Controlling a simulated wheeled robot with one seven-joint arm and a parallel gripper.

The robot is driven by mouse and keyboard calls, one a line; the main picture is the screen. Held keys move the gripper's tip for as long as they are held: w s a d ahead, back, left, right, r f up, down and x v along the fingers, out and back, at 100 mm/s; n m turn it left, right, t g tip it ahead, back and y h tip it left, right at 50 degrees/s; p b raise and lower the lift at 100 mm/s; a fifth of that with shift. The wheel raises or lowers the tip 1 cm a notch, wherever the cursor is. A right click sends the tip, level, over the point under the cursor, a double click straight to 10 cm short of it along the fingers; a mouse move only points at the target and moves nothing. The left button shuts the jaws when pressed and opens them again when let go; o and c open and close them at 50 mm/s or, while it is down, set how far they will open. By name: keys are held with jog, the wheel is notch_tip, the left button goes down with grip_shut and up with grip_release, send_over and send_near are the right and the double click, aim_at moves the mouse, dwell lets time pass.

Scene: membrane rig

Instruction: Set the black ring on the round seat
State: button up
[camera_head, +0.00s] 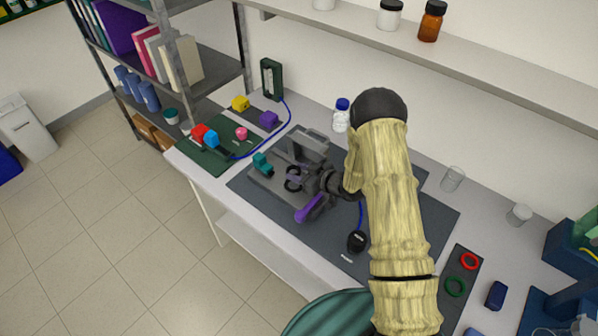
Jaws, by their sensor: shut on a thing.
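My gripper (303,179) is over the grey rig (268,192) on the dark mat, with its fingers shut on the black ring (291,186). The ring is at the left side of the fingers, low over the rig's plate. I cannot tell whether it touches the plate. The round seat cannot be made out clearly; the ring and gripper seem to cover that part of the rig. A grey upright block (306,146) stands at the back of the rig, with a teal part (262,164) at its left and a purple handle (311,208) at its front.
A red ring (470,261) and a green ring (455,286) lie on a dark strip at right. A black round object (357,241) lies on the mat (420,228). Coloured fittings sit on a green mat (207,160) at left. A white bottle (341,117) stands behind.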

aim_at(299, 189)
jog(key=shift+w+f+b, duration=0.15)
jog(key=shift+f+b, duration=0.5)
jog(key=shift+f, duration=0.6)
jog(key=shift+s+f+b, duration=0.2)
jog(key=shift+f+b, duration=0.25)
jog(key=shift+f, duration=0.25)
jog(key=shift+w+a+f+b, duration=0.1)
jog(key=shift+f+b, duration=0.4)
jog(key=shift+f, duration=0.35)
jog(key=shift+f+b, duration=0.3)
jog(key=shift+b, duration=0.1)
jog(key=o, duration=1.1)
jog(key=b+v, duration=0.3)
jog(key=v, duration=0.4)
jog(key=shift+d, duration=0.35)
